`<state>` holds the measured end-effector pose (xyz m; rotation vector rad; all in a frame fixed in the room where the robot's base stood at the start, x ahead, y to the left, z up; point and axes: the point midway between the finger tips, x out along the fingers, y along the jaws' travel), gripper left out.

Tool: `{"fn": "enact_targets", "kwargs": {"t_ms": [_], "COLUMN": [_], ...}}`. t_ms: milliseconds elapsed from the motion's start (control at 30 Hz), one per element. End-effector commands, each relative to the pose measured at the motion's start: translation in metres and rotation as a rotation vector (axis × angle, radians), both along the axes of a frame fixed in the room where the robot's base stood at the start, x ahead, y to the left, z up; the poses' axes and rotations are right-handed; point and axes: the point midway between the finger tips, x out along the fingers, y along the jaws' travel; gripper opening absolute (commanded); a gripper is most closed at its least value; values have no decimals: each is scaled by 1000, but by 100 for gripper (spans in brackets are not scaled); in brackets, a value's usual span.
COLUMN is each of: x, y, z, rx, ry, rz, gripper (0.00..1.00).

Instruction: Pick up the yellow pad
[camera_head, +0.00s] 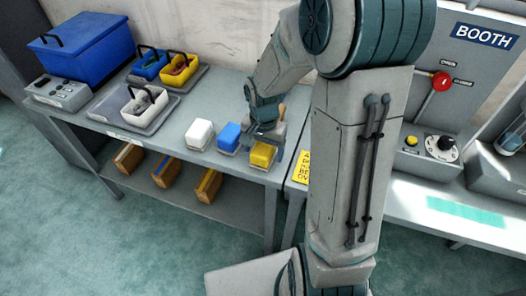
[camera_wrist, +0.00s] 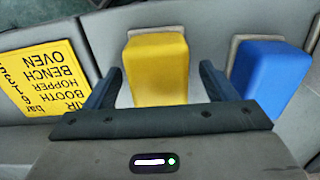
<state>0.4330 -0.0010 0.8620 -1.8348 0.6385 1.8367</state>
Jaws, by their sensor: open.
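The yellow pad (camera_head: 262,155) is a small block on a pale square base near the front right edge of the grey bench. In the wrist view the yellow pad (camera_wrist: 157,70) stands between the two dark fingers. My gripper (camera_head: 266,128) is open just above and behind the pad in the head view. In the wrist view my gripper (camera_wrist: 160,88) has one finger on each side of the pad, with gaps showing. I cannot tell whether the fingers reach down to its full height.
A blue pad (camera_head: 229,137) stands close to the left, also in the wrist view (camera_wrist: 268,72), near one finger. A white pad (camera_head: 199,133) is further left. A yellow sign (camera_wrist: 42,78) lies on the other side. Trays with small bins (camera_head: 140,108) and a blue box (camera_head: 85,50) are farther left.

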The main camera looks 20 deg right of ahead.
Motion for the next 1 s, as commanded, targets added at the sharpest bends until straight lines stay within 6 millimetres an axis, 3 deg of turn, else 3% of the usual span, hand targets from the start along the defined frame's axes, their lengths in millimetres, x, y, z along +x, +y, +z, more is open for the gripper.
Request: {"fn": "enact_targets", "kwargs": {"t_ms": [333,500,833,1000], "x": [0,0,0,1], "y": [0,0,0,-1], "z": [-8,-8,-6,4], "rx": [-1,-1,0,-1], "ry": [-1,-1,-1,-4], "rz": [0,0,0,-1], "gripper": [75,28,28,28]}}
